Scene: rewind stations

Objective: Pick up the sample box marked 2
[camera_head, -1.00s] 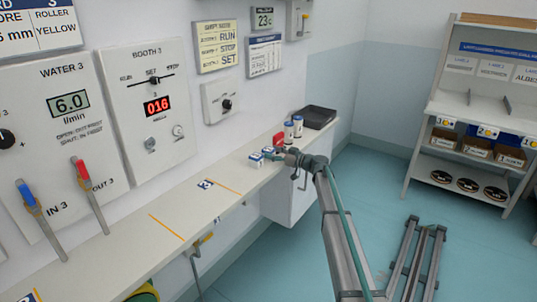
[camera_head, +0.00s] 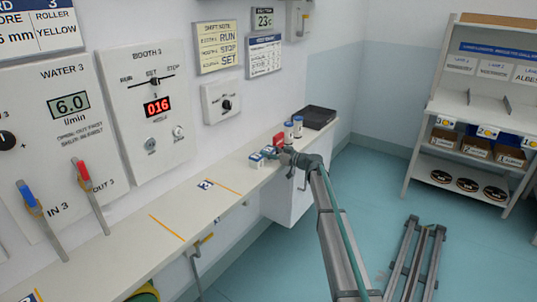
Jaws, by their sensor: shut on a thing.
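Two small white and blue sample boxes sit near the far end of the white wall shelf (camera_head: 135,255). The nearer-left box (camera_head: 256,160) stands free on the shelf top, just left of my gripper. The other box (camera_head: 268,151) is at my gripper's tip. My gripper (camera_head: 275,153) reaches in from the right, low over the shelf, and is shut on that second box. The fingers are tiny here and partly hidden by the wrist. The numbers on the boxes are too small to read, and I cannot tell whether the held box touches the shelf.
A red item (camera_head: 279,140) and two white and blue cylinders (camera_head: 298,126) stand just behind my gripper. A dark tray (camera_head: 319,117) lies at the shelf's far end. A storage rack (camera_head: 424,152) stands at the right.

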